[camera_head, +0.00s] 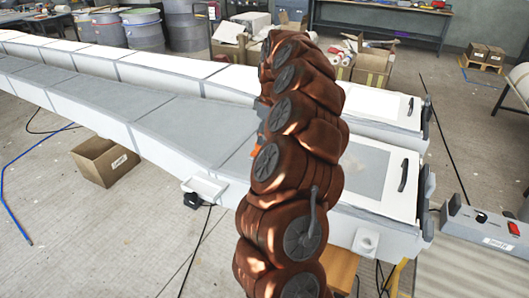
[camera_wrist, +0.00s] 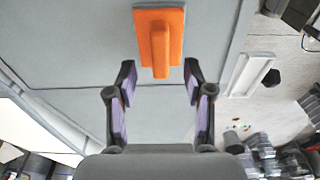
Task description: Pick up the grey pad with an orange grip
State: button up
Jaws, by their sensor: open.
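The pad with its orange grip (camera_wrist: 158,40) lies on the grey mould surface at the top of the wrist view. I cannot tell how far above the surface the fingers are. In the head view only a small bit of orange (camera_head: 255,152) shows beside my brown arm, which hides the rest.
Two long white moulds with grey tops cross the head view; the nearer mould (camera_head: 185,118) lies behind my arm. A cardboard box (camera_head: 103,161) sits on the floor at left. A grey control box (camera_head: 485,225) stands at right. Cables lie on the floor.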

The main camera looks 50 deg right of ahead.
jog(key=shift+w+f+p, duration=0.15)
jog(key=shift+f+p, duration=0.6)
jog(key=shift+f, duration=1.35)
grip_shut()
